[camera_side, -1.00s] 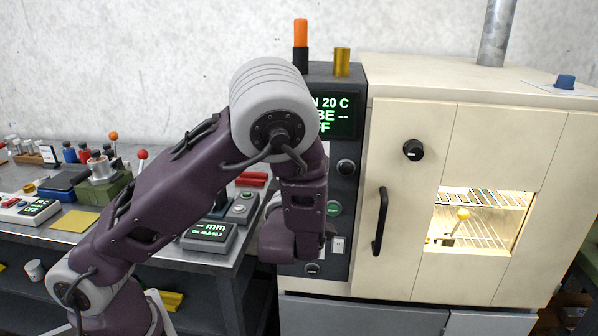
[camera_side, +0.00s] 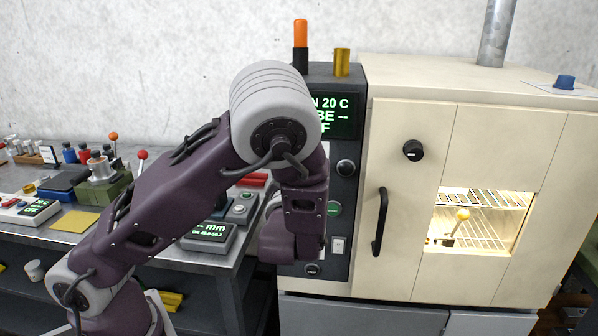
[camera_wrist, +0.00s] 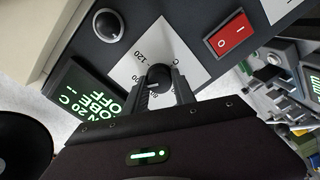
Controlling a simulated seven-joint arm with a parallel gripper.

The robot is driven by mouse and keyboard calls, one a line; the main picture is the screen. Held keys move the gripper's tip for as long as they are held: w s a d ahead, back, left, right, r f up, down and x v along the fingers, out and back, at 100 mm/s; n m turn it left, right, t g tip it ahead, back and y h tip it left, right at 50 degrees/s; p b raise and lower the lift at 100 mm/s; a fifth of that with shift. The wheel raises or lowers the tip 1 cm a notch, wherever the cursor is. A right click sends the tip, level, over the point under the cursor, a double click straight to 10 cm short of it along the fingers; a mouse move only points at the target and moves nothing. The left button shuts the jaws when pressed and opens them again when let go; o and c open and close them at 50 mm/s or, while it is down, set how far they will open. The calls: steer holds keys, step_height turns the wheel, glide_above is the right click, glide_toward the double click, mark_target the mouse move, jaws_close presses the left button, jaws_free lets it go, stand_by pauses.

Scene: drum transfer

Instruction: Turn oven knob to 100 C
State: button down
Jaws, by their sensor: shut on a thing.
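My gripper (camera_wrist: 163,86) is shut on the knob, one finger on each side. The knob's pointer direction is hard to read. In the side view my arm hides the knob and the fingers. The oven display (camera_side: 338,116) shows 20 C in green; its left part is covered by my arm. It also shows in the wrist view (camera_wrist: 88,105), with "OFF" on the last line.
A red rocker switch (camera_wrist: 230,38) and a round black button (camera_wrist: 109,26) flank the dial. The cream oven (camera_side: 430,130) has a black door handle (camera_side: 380,222) and a lit window. The bench (camera_side: 60,238) at left holds several instruments.

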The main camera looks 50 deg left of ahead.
steer(key=c, duration=1)
jaws_free()
steer(key=shift+c, duration=0.2)
